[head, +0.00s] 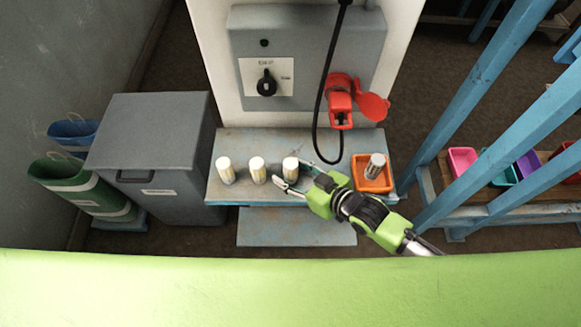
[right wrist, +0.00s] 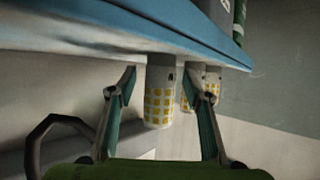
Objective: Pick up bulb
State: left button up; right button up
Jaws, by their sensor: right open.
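Three white cylindrical bulbs stand upright in a row on the blue-grey shelf (head: 235,143): a left one (head: 225,170), a middle one (head: 257,170) and a right one (head: 290,168). A further bulb (head: 375,165) stands in an orange tray (head: 372,184) at the shelf's right. My right gripper (head: 290,179) is open at the right bulb of the row. In the right wrist view, which appears upside down, this bulb (right wrist: 160,95) shows a yellow checked pattern between the two spread fingers (right wrist: 168,88); whether they touch it is unclear. Other bulbs show behind it. My left gripper is not in view.
A grey box with a switch (head: 267,80) and a red socket (head: 340,103) is mounted behind the shelf. A black cable (head: 319,125) hangs close to my right gripper. A grey bin (head: 150,145) stands left; blue posts (head: 480,90) stand right.

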jog(key=shift+w+a+f, duration=0.15)
jog(key=c, duration=1.2)
jog(key=shift+c, duration=0.2)
